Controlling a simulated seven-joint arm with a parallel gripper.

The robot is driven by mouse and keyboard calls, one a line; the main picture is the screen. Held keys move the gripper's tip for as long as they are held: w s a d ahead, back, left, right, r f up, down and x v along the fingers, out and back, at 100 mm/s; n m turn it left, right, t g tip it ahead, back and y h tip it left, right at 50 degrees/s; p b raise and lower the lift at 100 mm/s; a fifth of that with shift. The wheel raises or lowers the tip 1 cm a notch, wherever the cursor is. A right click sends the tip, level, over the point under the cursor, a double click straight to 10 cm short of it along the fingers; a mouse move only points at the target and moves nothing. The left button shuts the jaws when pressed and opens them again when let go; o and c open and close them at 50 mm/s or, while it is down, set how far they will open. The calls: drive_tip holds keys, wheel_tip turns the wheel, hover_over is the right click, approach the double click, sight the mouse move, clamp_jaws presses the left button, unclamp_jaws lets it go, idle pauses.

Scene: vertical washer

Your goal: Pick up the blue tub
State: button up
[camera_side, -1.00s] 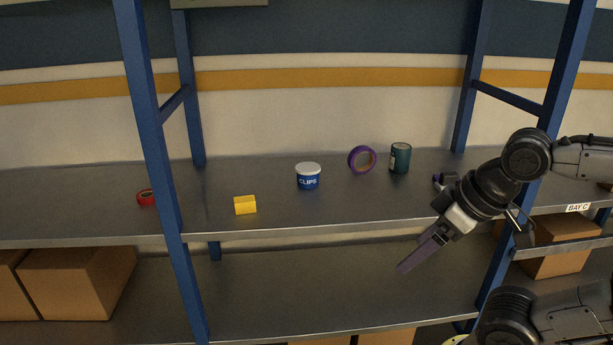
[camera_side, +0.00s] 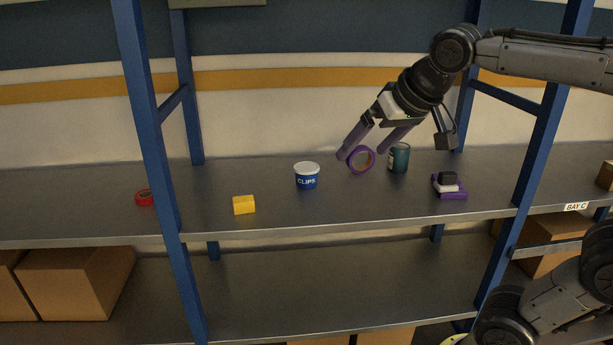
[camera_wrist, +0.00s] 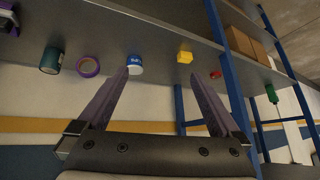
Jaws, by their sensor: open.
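The blue tub (camera_side: 307,181) has a white lid and the word CLIPS. It stands upright on the shelf, near the middle. In the wrist view the tub (camera_wrist: 135,66) shows upside down, just beyond the tip of the left finger, which hides part of it. My gripper (camera_side: 364,153) is open and empty, above and to the right of the tub in the side view. Its fingers point down and left. In that view one fingertip overlaps the purple tape roll (camera_side: 361,160); I cannot tell if they touch.
A teal can (camera_side: 399,158) stands right of the tape. A stack of small purple, white and black items (camera_side: 449,186) lies further right. A yellow block (camera_side: 244,205) and red tape roll (camera_side: 145,198) lie left. Blue posts (camera_side: 151,130) frame the shelf (camera_side: 330,215).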

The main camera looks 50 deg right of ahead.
drive_tip(key=w+d+r+m+h, duration=0.1)
drive_tip(key=w+d, duration=0.2)
drive_tip(key=w, duration=0.3)
drive_tip(key=w+d+r+m, duration=0.1)
drive_tip(key=w+d+m, duration=0.15)
drive_tip(key=w, duration=0.45)
drive_tip(key=g+h, duration=0.1)
drive_tip(key=g, duration=0.1)
approach(307, 166)
drive_tip(key=shift+m+g, duration=0.35)
drive_tip(key=shift+g, duration=0.15)
drive_tip(key=x, duration=0.4)
drive_tip(key=shift+w+a+f, duration=0.1)
drive_tip(key=shift+w+f, duration=0.05)
drive_tip(key=shift+w, duration=0.25)
drive_tip(key=shift+x, duration=3.05)
drive_tip(key=c, duration=0.9)
drive_tip(key=shift+c, duration=0.7)
